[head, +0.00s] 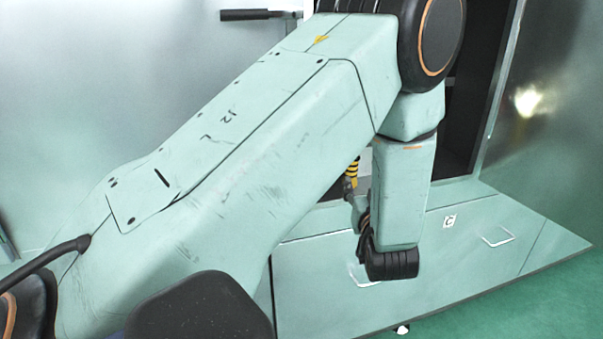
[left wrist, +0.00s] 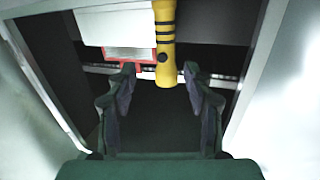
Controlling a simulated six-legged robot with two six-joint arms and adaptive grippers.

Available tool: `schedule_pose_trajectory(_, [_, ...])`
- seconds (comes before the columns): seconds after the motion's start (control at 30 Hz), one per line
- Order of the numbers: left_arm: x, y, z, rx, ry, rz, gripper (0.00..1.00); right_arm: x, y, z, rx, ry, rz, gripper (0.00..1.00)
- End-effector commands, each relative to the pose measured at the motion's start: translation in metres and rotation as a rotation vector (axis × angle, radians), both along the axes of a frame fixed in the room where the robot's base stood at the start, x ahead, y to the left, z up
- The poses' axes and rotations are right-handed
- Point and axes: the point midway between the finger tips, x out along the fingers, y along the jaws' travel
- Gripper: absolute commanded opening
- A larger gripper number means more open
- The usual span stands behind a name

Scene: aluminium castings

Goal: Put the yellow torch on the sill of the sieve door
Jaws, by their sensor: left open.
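The yellow torch (left wrist: 164,35) has dark rings and a black button. In the left wrist view it comes down from the top edge, and its lower end lies between my left fingertips, with gaps on both sides. In the head view only a short piece of the torch (head: 352,170) shows beside my forearm; the rest is hidden. My left gripper (left wrist: 160,78) is open, and in the head view it (head: 359,216) hangs at the dark doorway's lower edge. A pale rail (left wrist: 222,77) crosses behind the torch; I cannot tell whether they touch. My right gripper is not in view.
The dark doorway (head: 466,85) is partly covered by my left arm. A pale green panel (head: 470,262) with wire handles and a "C" label (head: 449,221) lies in front of it. A red-framed pale box (left wrist: 131,56) is beside the torch. Green floor (head: 555,305) is clear at right.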

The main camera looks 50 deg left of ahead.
Motion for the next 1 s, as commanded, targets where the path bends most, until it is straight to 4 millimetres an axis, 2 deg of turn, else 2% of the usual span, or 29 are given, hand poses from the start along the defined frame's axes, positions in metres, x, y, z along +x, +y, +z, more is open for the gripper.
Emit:
schedule_pose_trajectory(0.03, [-0.007, -0.006, -0.032, -0.032, 0.084, -0.046, 0.52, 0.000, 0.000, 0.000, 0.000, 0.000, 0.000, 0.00])
schedule_pose_trajectory(0.17, [-0.044, -0.036, -0.128, -0.159, 0.361, -0.212, 0.52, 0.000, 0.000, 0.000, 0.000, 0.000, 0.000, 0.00])
schedule_pose_trajectory(0.2, [-0.062, -0.047, -0.156, -0.203, 0.453, -0.261, 0.52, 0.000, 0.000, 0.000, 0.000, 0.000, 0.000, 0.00])
schedule_pose_trajectory(0.27, [-0.094, -0.064, -0.195, -0.271, 0.590, -0.328, 0.52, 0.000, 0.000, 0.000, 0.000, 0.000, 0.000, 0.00])
schedule_pose_trajectory(0.3, [-0.118, -0.076, -0.218, -0.318, 0.680, -0.368, 0.52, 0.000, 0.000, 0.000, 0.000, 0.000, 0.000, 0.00])
schedule_pose_trajectory(0.37, [-0.158, -0.092, -0.247, -0.388, 0.817, -0.424, 0.52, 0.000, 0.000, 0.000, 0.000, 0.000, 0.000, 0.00])
schedule_pose_trajectory(0.4, [-0.186, -0.103, -0.263, -0.433, 0.904, -0.458, 0.52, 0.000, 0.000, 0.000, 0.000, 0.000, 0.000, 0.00])
schedule_pose_trajectory(0.5, [-0.253, -0.126, -0.289, -0.538, 1.102, -0.528, 0.52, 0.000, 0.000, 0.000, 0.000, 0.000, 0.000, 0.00])
schedule_pose_trajectory(0.6, [-0.306, -0.142, -0.300, -0.616, 1.249, -0.577, 0.52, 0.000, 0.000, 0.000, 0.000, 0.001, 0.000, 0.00])
schedule_pose_trajectory(0.7, [-0.339, -0.152, -0.302, -0.664, 1.340, -0.607, 0.52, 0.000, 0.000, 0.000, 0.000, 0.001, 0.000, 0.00])
schedule_pose_trajectory(0.8, [-0.352, -0.155, -0.303, -0.684, 1.376, -0.619, 0.52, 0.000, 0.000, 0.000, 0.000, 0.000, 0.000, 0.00])
schedule_pose_trajectory(1.0, [-0.353, -0.156, -0.303, -0.686, 1.379, -0.620, 0.52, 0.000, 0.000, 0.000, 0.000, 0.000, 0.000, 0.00])
